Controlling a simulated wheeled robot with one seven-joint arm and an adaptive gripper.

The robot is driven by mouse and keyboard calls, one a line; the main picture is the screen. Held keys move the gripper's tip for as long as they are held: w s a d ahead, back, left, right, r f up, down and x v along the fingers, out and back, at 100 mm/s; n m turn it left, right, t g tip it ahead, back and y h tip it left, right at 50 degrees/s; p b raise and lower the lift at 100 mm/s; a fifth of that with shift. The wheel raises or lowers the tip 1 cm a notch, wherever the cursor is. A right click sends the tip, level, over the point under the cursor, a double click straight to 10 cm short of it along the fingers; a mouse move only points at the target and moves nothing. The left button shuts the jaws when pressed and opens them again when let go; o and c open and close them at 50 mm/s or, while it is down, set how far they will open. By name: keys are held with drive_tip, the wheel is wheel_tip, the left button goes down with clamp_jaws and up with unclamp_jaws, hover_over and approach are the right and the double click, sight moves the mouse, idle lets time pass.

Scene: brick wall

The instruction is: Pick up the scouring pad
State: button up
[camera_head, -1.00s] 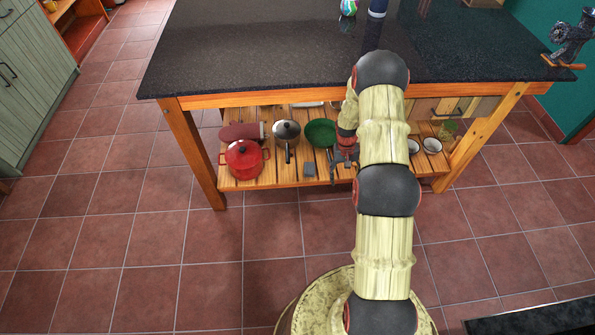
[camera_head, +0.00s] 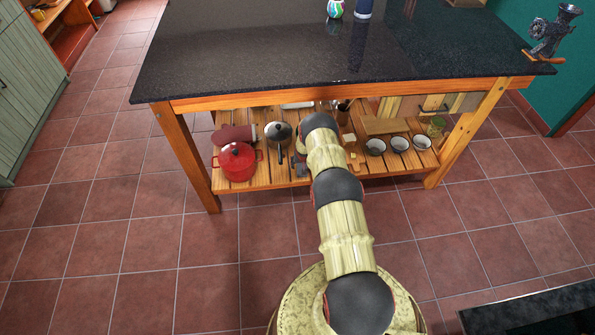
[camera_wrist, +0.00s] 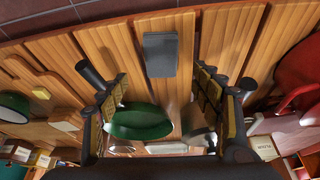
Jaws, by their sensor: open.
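The scouring pad, seemingly the dark grey rectangular block (camera_wrist: 160,54), lies flat on the wooden slats of the lower shelf. In the wrist view it is above centre, between and beyond the two fingers. My gripper (camera_wrist: 160,82) is open and empty, its fingers spread on either side, apart from the pad. In the head view my arm reaches to the shelf below the dark tabletop, and it largely hides my gripper and the pad's surroundings.
A green pan (camera_wrist: 138,122) lies close to my fingers in the wrist view. The dark countertop (camera_head: 250,62) overhangs the shelf.

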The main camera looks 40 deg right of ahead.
drive_tip(key=b+x, duration=0.1)
drive_tip(key=x, duration=0.1)
drive_tip(key=b+x, duration=0.1)
drive_tip(key=x, duration=0.1)
drive_tip(key=b+x, duration=0.1)
drive_tip(key=x, duration=0.1)
drive_tip(key=shift+a+f+b, duration=0.2)
drive_tip(key=shift+f+b, duration=0.1)
drive_tip(key=shift+b, duration=0.1)
drive_tip(key=shift+w+d+f+b, duration=0.2)
drive_tip(key=shift+f+b, duration=0.15)
drive_tip(key=shift+f, duration=0.2)
drive_tip(key=shift+c, duration=1.1)
drive_tip(key=c, duration=0.7)
drive_tip(key=shift+c, duration=0.6)
drive_tip(key=shift+r, duration=0.15)
